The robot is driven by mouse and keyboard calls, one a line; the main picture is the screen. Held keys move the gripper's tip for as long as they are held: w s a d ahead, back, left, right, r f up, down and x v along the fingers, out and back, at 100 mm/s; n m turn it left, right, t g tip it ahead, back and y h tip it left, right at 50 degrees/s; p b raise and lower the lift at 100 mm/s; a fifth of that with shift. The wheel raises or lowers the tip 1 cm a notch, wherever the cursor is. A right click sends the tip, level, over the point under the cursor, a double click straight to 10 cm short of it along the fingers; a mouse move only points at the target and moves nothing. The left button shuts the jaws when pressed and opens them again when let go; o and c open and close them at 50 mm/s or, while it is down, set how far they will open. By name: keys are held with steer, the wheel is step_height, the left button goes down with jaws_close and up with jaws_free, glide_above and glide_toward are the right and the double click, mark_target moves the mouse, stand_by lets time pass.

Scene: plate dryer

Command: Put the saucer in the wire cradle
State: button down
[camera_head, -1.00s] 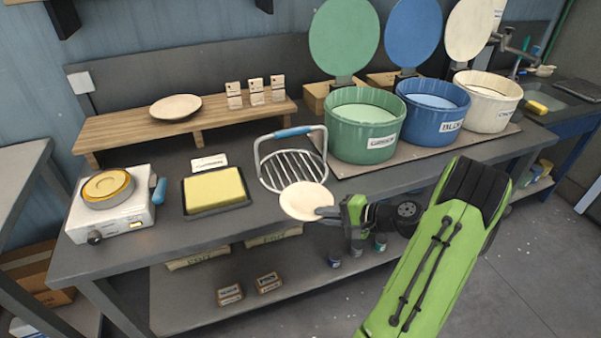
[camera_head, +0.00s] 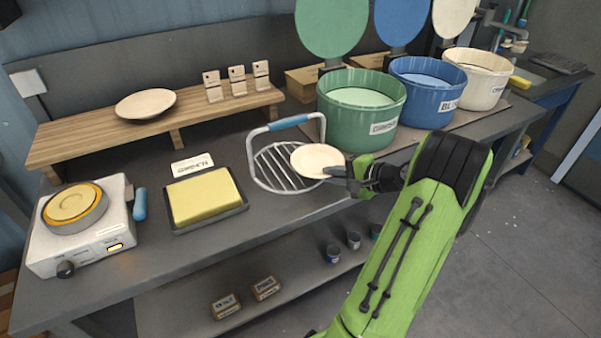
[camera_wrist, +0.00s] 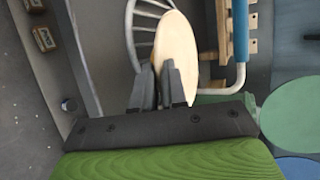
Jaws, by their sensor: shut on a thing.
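The saucer (camera_head: 316,159) is a small cream disc. My gripper (camera_head: 341,172) is shut on its right edge in the head view. The saucer overlaps the right part of the wire cradle (camera_head: 272,170), a round wire basket with an arched handle and blue grip, standing on the bench. Whether the saucer touches the wires I cannot tell. In the wrist view the saucer (camera_wrist: 176,50) extends from between the two dark fingers (camera_wrist: 160,88), and the cradle's wires (camera_wrist: 142,20) show to its left.
A green tub (camera_head: 360,108) stands just right of the cradle, with blue (camera_head: 428,95) and white (camera_head: 476,80) tubs beyond. A yellow sponge (camera_head: 203,196) on a tray lies left. Another plate (camera_head: 146,104) rests on the wooden shelf. A hotplate (camera_head: 83,235) stands far left.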

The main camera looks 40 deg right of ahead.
mark_target(301, 162)
steer(key=w, duration=0.5)
steer(key=w+a+b, duration=0.1)
steer(key=w, duration=0.2)
steer(key=shift+a, duration=0.1)
steer(key=shift+w+f+b, duration=0.25)
steer(key=shift+f+b, duration=0.25)
steer(key=shift+f, duration=0.4)
steer(key=shift+w+f+b, duration=0.2)
steer(key=shift+f+b, duration=0.3)
steer(key=shift+f, duration=0.35)
